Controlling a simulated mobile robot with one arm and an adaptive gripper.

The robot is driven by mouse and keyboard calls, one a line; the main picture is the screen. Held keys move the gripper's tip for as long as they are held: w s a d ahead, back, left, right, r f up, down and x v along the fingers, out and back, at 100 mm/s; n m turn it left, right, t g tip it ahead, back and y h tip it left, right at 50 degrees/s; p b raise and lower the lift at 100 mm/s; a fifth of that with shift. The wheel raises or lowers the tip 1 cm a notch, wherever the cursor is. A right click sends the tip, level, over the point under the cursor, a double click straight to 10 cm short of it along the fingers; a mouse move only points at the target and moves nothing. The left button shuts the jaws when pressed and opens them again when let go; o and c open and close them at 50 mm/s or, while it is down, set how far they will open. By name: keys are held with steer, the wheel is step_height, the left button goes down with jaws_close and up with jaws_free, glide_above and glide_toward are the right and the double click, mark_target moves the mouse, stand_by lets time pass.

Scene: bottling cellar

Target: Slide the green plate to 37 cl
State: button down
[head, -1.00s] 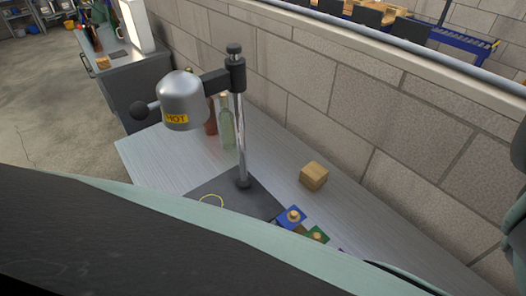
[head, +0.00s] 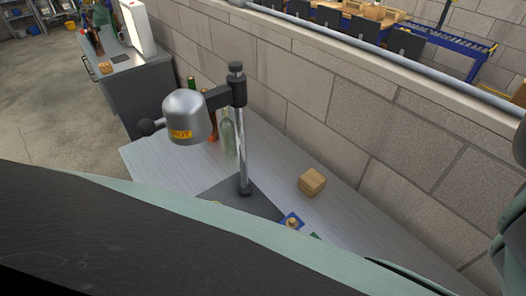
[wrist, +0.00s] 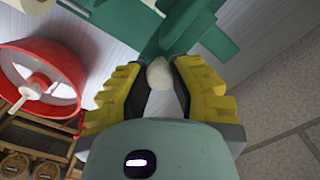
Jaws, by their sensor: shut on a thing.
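In the wrist view my gripper (wrist: 159,82) has its yellow-padded fingers closed around a pale rounded knob (wrist: 159,74). The knob sits against a green plate (wrist: 172,40), whose arms run to the top and right of the picture. The knob seems to belong to the green plate, but the join is partly hidden by the fingers. No scale or 37 cl mark can be read. The head view does not show my gripper; my dark arm covers the lower part.
In the wrist view a red wheel-like part (wrist: 70,80) stands close at left, above a wooden rack (wrist: 40,140). In the head view the bench holds a silver heater head (head: 186,117), a clear bottle (head: 229,135), a wooden block (head: 312,182) and a blue plate (head: 284,219).

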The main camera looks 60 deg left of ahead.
steer(key=shift+s+f, duration=0.1)
steer(key=shift+s, duration=0.2)
steer(key=c, duration=1)
jaws_free()
steer(key=shift+s, duration=0.1)
steer(key=shift+o, duration=1.4)
steer(key=shift+w, duration=0.2)
steer(key=shift+d+r, duration=0.1)
steer(key=shift+r, duration=1.55)
step_height(320, 180, up, 9)
